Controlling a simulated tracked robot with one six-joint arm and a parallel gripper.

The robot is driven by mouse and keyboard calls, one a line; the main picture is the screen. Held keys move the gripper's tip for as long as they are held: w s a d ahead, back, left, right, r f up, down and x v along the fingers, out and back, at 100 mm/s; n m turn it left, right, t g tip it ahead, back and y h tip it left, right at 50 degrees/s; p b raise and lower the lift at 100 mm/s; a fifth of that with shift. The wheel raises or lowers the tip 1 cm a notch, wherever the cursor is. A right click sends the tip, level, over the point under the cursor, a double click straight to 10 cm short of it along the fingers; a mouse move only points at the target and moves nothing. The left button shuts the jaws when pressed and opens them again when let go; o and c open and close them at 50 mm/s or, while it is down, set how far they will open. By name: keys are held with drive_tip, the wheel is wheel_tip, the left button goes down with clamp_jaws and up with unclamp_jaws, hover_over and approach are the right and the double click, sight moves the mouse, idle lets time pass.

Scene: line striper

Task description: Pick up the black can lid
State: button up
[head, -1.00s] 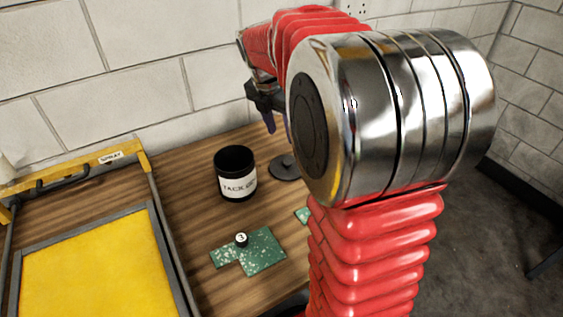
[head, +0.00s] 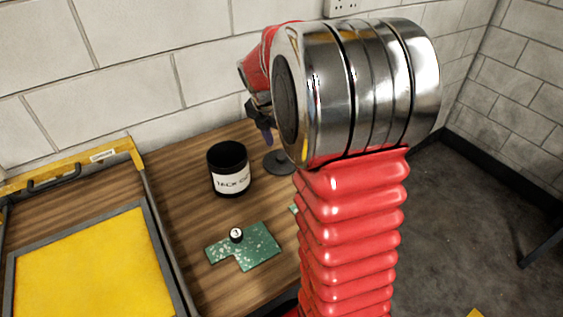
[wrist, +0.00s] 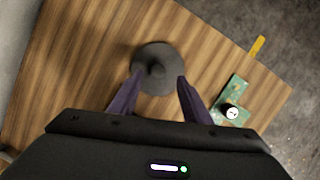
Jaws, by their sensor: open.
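The black can lid (wrist: 156,60) is a dark disc with a small raised knob in its middle. It lies flat on the wooden table in the wrist view, and shows in the head view (head: 277,165) right of the black can, partly hidden by my arm. My gripper (wrist: 152,84) is open, its two purple fingers pointing toward the lid. The fingertips appear on either side of the lid's near part, with nothing held. Whether they touch it cannot be told. In the head view my gripper (head: 265,134) is above and left of the lid.
A black can (head: 229,172) with a white label stands left of the lid. Green speckled pieces (head: 258,246) lie nearer, with a small black numbered knob (head: 236,235) on them. A yellow screen frame (head: 95,265) fills the left. A white block wall (head: 130,45) stands behind the table.

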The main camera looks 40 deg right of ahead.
sight(281, 157)
drive_tip(key=shift+d+f, duration=0.1)
drive_tip(key=shift+f, duration=0.2)
drive_tip(key=shift+x, duration=2.6)
drive_tip(key=shift+w, duration=0.15)
drive_tip(key=shift+c, duration=0.2)
drive_tip(key=c, duration=1.1)
